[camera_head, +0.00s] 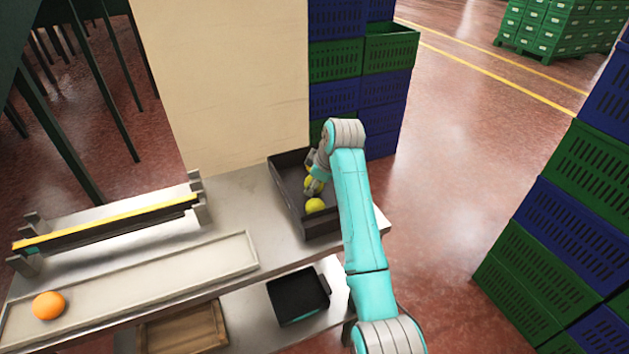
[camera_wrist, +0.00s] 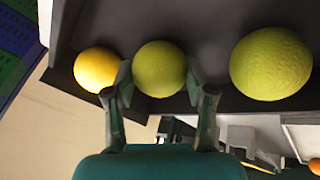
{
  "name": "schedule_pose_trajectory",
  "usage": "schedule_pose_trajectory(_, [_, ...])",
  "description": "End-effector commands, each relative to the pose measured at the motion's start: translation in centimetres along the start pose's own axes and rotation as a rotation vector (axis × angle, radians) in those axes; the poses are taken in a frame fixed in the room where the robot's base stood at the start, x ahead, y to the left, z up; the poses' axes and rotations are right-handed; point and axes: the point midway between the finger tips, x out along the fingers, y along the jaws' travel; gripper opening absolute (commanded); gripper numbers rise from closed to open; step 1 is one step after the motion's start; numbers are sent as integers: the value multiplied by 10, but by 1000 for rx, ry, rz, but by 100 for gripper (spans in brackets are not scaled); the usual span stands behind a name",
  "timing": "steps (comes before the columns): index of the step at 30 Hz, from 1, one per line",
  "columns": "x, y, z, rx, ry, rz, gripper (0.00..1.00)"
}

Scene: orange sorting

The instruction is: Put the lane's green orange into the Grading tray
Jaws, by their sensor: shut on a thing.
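My gripper (camera_head: 315,178) is inside the dark tray (camera_head: 287,194) at the far end of the metal table. In the wrist view my gripper (camera_wrist: 160,84) is shut on a green orange (camera_wrist: 159,65), one finger on each side. A larger-looking green orange (camera_wrist: 270,63) lies in the tray to its right. A yellow-orange fruit (camera_wrist: 97,69) lies to its left, close to the left finger. In the head view one yellow-green fruit (camera_head: 315,205) shows clearly in the tray; the held one is partly hidden by my gripper. Whether the held orange touches the tray floor cannot be told.
The pale lane (camera_head: 150,283) on the table holds one orange fruit (camera_head: 48,305) at its near left end. A yellow-topped rail (camera_head: 110,222) stands behind it. A black bin (camera_head: 298,296) and a wooden crate (camera_head: 183,330) sit below. Stacked crates (camera_head: 362,90) stand beyond the table.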

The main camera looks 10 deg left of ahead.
Motion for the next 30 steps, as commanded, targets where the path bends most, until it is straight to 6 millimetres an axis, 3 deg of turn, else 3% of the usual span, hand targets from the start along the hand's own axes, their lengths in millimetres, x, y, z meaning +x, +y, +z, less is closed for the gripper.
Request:
schedule_pose_trajectory(1, [1,0,0,0,0,-1,60])
schedule_pose_trajectory(3, [1,0,0,0,0,-1,77])
schedule_pose_trajectory(4, [1,0,0,0,0,-1,80])
schedule_pose_trajectory(17, [-8,1,-1,0,0,1,80])
schedule_pose_trajectory(30, [-88,1,0,0,1,3,80])
